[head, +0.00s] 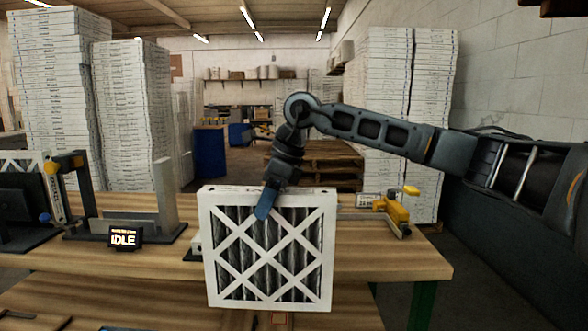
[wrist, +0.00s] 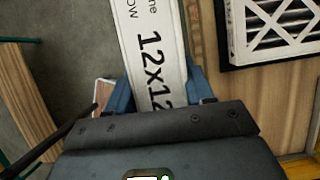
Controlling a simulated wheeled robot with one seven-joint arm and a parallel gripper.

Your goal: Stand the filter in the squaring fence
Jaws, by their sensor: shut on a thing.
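The filter (head: 268,250) is a square white-framed panel with dark pleats behind a white lattice. It hangs roughly upright, its face towards the head camera, and covers part of the table's front edge. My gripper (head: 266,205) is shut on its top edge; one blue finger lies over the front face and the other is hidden. In the wrist view, the filter's white edge (wrist: 150,45), printed "12x12", runs between the blue fingers. What looks like the squaring fence (head: 165,205), grey upright plates on a dark base, stands on the table left of the filter, apart from it and empty.
A small display (head: 124,237) reading "IDLE" stands in front of the fence. The wooden table (head: 400,262) is mostly clear on the right. Another filter (wrist: 272,28) shows in the wrist view.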

